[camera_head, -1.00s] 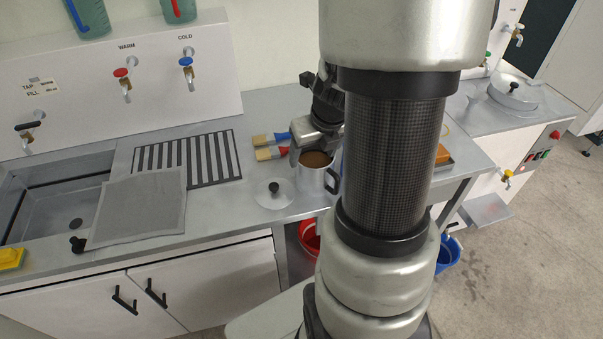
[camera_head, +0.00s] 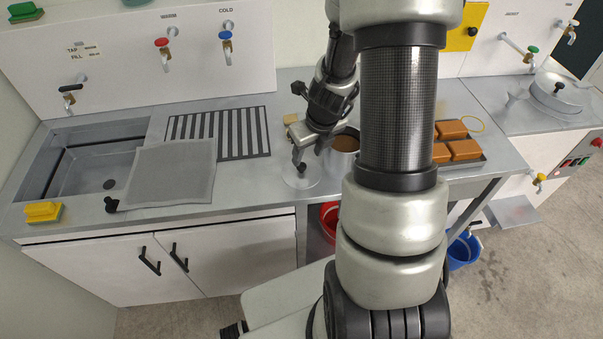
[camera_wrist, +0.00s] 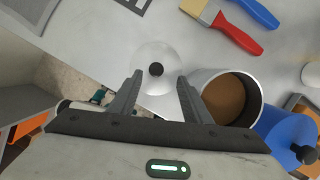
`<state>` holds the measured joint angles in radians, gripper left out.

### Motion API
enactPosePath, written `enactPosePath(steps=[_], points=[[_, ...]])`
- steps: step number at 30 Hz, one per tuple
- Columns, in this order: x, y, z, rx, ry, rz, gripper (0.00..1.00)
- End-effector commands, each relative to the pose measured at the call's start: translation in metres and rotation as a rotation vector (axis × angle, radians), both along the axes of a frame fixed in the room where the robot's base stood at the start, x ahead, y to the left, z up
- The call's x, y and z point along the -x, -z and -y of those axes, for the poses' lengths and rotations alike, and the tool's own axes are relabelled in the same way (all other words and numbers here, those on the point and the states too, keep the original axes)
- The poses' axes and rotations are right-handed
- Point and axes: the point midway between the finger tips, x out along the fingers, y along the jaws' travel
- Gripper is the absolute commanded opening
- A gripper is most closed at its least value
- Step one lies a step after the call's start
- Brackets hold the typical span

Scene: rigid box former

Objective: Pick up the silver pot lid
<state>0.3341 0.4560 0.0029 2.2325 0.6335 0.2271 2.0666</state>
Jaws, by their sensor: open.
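The silver pot lid (camera_head: 310,178) is a small round disc with a black knob, lying flat on the steel counter just left of the pot. In the wrist view the lid (camera_wrist: 157,55) lies ahead of my gripper, and its black knob (camera_wrist: 155,69) is centred between the fingers. My gripper (camera_wrist: 158,80) is open and empty. In the head view my gripper (camera_head: 300,160) is above the lid and hides part of it. The pot (camera_head: 345,142) holds something brown and stands open close to the right; it also shows in the wrist view (camera_wrist: 230,98).
Brushes with red (camera_wrist: 236,36) and blue handles lie beyond the pot. A blue object (camera_wrist: 285,135) is right of the pot. A tray of brown blocks (camera_head: 460,150) sits further right. A grey mesh screen (camera_head: 172,172) and the sink are left. The counter's front edge is close.

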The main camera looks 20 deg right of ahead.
Motion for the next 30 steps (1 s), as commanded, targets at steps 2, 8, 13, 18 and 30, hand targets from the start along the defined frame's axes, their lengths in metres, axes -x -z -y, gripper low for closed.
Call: enactPosePath(steps=[2,8,13,18,30], points=[[-0.001,0.006,-0.001,0.0,0.001,-0.001,0.44],[-0.009,0.034,-0.01,-0.002,0.002,-0.003,0.44],[-0.014,0.049,-0.01,0.0,0.002,-0.001,0.44],[-0.015,0.05,-0.01,0.0,0.001,0.0,0.44],[-0.015,0.05,-0.01,0.0,0.001,0.0,0.0]])
